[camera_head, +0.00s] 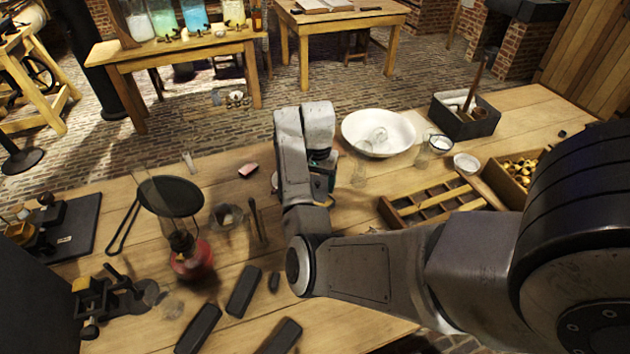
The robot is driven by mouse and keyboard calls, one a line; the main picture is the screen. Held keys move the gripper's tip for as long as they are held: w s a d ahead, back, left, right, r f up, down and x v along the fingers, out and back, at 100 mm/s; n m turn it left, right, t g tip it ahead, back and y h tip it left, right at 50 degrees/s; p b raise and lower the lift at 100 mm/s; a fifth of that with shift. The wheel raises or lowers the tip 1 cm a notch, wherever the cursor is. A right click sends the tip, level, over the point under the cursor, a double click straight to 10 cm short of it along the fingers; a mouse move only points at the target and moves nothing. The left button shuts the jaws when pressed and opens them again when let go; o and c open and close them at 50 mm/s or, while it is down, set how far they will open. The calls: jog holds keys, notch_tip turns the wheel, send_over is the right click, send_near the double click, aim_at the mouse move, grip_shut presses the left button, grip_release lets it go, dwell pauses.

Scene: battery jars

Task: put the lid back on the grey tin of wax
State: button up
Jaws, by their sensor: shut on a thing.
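A small round grey open tin (227,217) stands on the workbench to the left of my arm, beside the burner. It looks like the wax tin; its contents are too dim to make out. My gripper (322,170) is at the middle of the bench, to the right of the tin, mostly hidden behind my own arm. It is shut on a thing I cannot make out. A dark greenish patch shows beside it, and I cannot tell what it is. I cannot pick out the lid.
A red burner (192,262) under a dark pan (170,196) stands left of the tin. A white basin (379,132), glass jars and a divided wooden tray (432,203) are at right. Dark blocks (244,290) lie in front. A pink block (249,170) lies behind the tin.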

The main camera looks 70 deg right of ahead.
notch_tip(320, 180, down, 3)
jog(key=b, duration=0.3)
jog(key=shift+f, duration=0.2)
jog(key=shift+s+f+b, duration=0.1)
jog(key=shift+f+b, duration=0.25)
jog(key=shift+f, duration=0.6)
jog(key=shift+a+r+p, duration=0.1)
jog(key=shift+p, duration=0.65)
jog(key=shift+f+p, duration=0.25)
jog(key=shift+p, duration=0.25)
dwell(1.7)
jog(key=o, duration=1.1)
jog(key=shift+c, duration=0.2)
